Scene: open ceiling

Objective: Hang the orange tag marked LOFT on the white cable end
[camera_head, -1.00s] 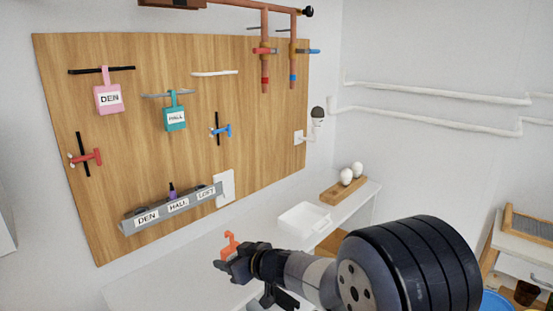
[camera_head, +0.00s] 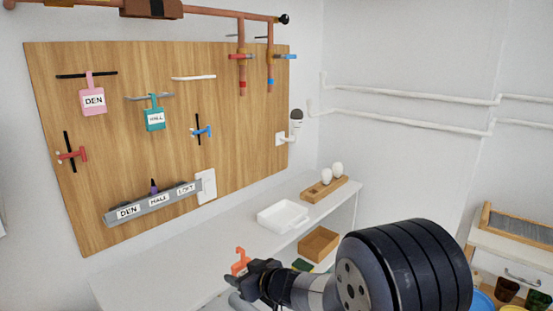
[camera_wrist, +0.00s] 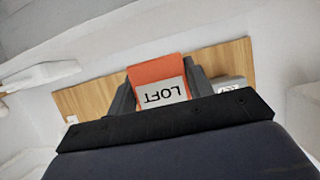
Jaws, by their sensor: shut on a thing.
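The orange LOFT tag (camera_wrist: 160,84) is between the fingers of my gripper (camera_head: 247,268), its label upside down in the wrist view. In the head view the tag's orange hook (camera_head: 240,260) sticks up above the gripper, over the white counter. The white cable end (camera_head: 194,78) juts from the upper middle of the wooden board, bare, well above and left of my gripper. The pink DEN tag (camera_head: 93,101) hangs on the black cable end (camera_head: 86,75). The teal HALL tag (camera_head: 155,119) hangs on the grey cable end (camera_head: 135,98).
A grey labelled rail (camera_head: 150,207) is low on the wooden board (camera_head: 110,160). Copper pipes (camera_head: 242,60) with valves hang at its upper right. A white tray (camera_head: 283,217) and a wooden egg holder (camera_head: 325,190) stand on the counter (camera_head: 150,270). Space before the board is free.

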